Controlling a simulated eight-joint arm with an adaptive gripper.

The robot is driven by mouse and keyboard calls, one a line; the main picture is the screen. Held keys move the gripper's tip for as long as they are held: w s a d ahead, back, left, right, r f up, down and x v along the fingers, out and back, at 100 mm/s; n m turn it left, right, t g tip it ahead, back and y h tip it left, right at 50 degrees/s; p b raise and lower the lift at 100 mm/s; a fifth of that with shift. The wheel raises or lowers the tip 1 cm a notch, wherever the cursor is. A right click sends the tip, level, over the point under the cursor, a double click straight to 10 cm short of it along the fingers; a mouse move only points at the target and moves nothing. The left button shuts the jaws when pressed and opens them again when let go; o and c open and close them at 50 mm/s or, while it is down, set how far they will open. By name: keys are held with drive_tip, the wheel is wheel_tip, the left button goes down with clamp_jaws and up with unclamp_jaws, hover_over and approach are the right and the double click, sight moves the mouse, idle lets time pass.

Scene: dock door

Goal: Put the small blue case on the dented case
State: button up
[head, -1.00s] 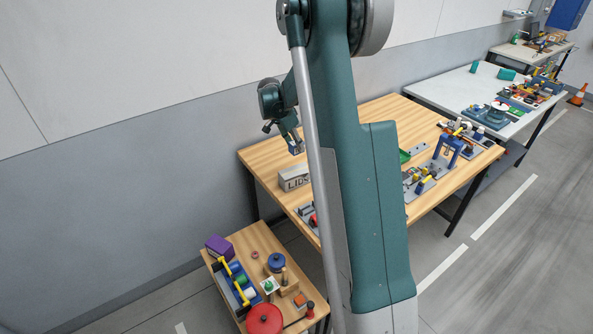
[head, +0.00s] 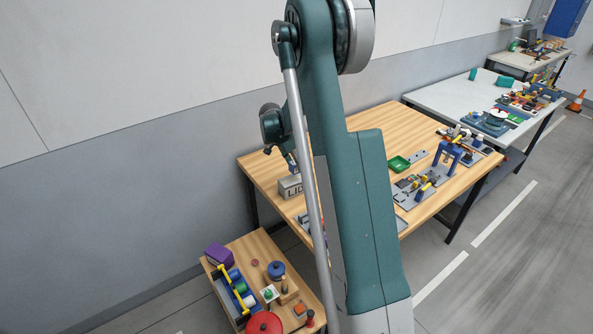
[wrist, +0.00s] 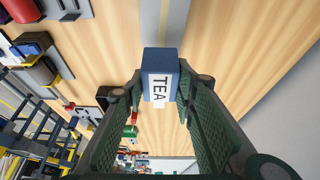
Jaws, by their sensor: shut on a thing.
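My gripper (wrist: 160,88) is shut on the small blue case (wrist: 160,60), which has a white label reading TEA. In the head view the blue case (head: 292,166) shows only as a small patch, just above a grey case (head: 289,187) with dark lettering, at the left end of the wooden table. The grey case is partly hidden behind my arm, and I cannot make out a dent. In the wrist view a grey strip (wrist: 165,18) beyond the blue case appears to be the grey case's top. I cannot tell whether the two cases touch.
A wall stands behind.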

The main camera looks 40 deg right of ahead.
sight(297, 169)
drive_tip(key=shift+f, duration=1.9)
drive_tip(key=shift+f, duration=0.15)
drive_tip(key=o, duration=0.9)
drive_tip(key=shift+r, duration=0.2)
drive_tip(key=shift+v, duration=6)
drive_tip(key=shift+a, duration=0.1)
